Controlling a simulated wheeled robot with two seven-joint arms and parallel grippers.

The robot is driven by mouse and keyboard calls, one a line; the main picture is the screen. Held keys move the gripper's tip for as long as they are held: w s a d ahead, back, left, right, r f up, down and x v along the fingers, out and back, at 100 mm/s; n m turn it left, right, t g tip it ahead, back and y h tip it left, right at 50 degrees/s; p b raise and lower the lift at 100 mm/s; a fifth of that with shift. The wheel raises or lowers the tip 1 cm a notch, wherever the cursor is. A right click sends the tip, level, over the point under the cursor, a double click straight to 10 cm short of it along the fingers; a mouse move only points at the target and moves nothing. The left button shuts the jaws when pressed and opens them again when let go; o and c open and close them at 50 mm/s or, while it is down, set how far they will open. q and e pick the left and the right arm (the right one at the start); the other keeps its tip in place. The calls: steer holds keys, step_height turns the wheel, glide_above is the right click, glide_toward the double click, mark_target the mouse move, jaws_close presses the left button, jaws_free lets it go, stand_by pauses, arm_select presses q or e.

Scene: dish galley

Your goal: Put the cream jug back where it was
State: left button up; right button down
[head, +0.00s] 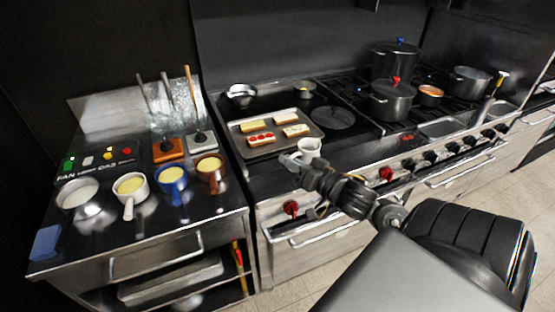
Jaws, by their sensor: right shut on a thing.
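The cream jug (309,149) is a small white jug in the middle of the head view, over the front edge of the dark stove top beside a baking tray. My right gripper (294,160) is shut on the jug at its left side. The jug looks upright; I cannot tell whether its base touches the surface. My left gripper is not in view.
The baking tray (258,148) with several topped slices lies just behind and left of the jug. Several pots, including a large lidded one (391,101), stand on the burners at right. The left counter holds a white bowl (77,194) and several handled cups, including a blue one (173,180).

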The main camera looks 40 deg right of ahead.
mark_target(314, 144)
steer(key=d+r+y, duration=0.1)
steer(key=d, duration=0.1)
steer(key=s+d+r+n+y, duration=0.1)
steer(key=d+r, duration=0.1)
steer(key=s+d+r, duration=0.1)
steer(key=shift+s+d+r+n+g+y, duration=0.15)
steer(key=shift+s+d+n+g+y, duration=0.15)
steer(key=shift+d+n+y, duration=0.1)
steer(key=w+a+f, duration=0.3)
steer(key=f, duration=0.1)
steer(key=w+a+f+p, duration=0.1)
steer(key=w+a+f, duration=0.2)
steer(key=w+f, duration=0.1)
steer(key=w+a+f+p, duration=0.1)
steer(key=w+a+f, duration=0.1)
steer(key=w+f, duration=0.2)
steer(key=shift+a+f, duration=0.25)
steer(key=shift+a, duration=0.15)
steer(key=shift+f, duration=0.25)
steer(key=shift+f, duration=0.15)
steer(key=c, duration=1.5)
jaws_free()
